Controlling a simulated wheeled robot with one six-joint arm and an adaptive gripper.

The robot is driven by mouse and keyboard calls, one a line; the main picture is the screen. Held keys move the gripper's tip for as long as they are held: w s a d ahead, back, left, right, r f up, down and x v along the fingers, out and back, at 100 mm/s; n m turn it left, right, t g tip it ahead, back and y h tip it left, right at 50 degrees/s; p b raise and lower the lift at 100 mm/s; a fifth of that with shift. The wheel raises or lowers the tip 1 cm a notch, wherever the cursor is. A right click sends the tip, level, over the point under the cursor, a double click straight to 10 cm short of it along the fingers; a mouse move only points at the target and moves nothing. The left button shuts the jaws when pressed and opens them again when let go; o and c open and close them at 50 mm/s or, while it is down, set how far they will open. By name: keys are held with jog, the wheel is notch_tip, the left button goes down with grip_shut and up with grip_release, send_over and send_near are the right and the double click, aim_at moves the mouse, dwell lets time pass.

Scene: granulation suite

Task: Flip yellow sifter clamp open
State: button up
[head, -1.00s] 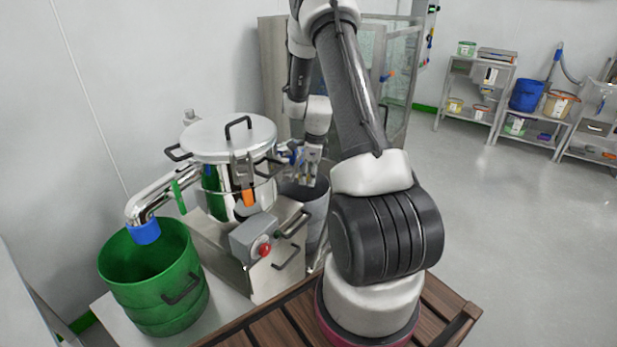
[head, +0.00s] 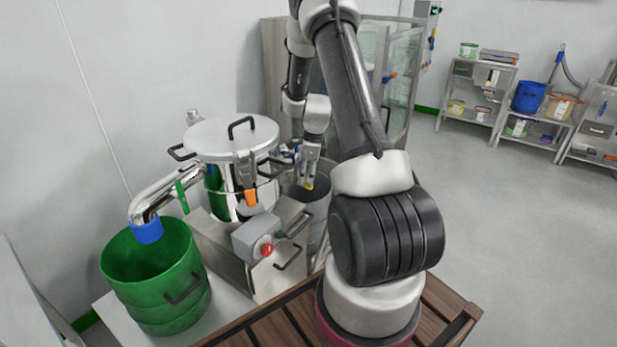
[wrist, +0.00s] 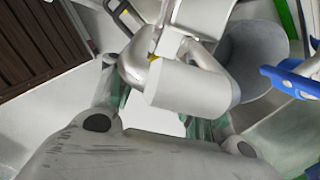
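The steel sifter (head: 226,174) stands left of my arm, with a lid and black handles. An orange clamp (head: 250,197) hangs on its front. A small yellow patch (head: 308,184) shows at my fingertips in the head view; I cannot tell whether it is the yellow clamp. A yellow speck also shows between pale metal parts in the wrist view (wrist: 153,59). My gripper (head: 309,177) points down at the sifter's right side, apart from the lid. In the wrist view its fingers are spread, with no held object visible. A blue clamp-like part (wrist: 292,82) is at the right there.
A green drum (head: 160,282) stands under the blue-ended outlet pipe (head: 147,231). A grey control box with a red button (head: 266,249) is on the front of the sifter's base. A dark grey bin (head: 318,203) lies below my gripper. Shelves (head: 475,95) stand far right, beyond open floor.

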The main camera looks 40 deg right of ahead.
jog(key=shift+s+d+f, duration=0.1)
jog(key=shift+s+d, duration=0.05)
jog(key=shift+d+r, duration=0.1)
jog(key=shift+r, duration=0.1)
notch_tip(320, 180, up, 12)
jog(key=s+d, duration=0.1)
jog(key=shift+f, duration=0.25)
jog(key=shift+d, duration=0.1)
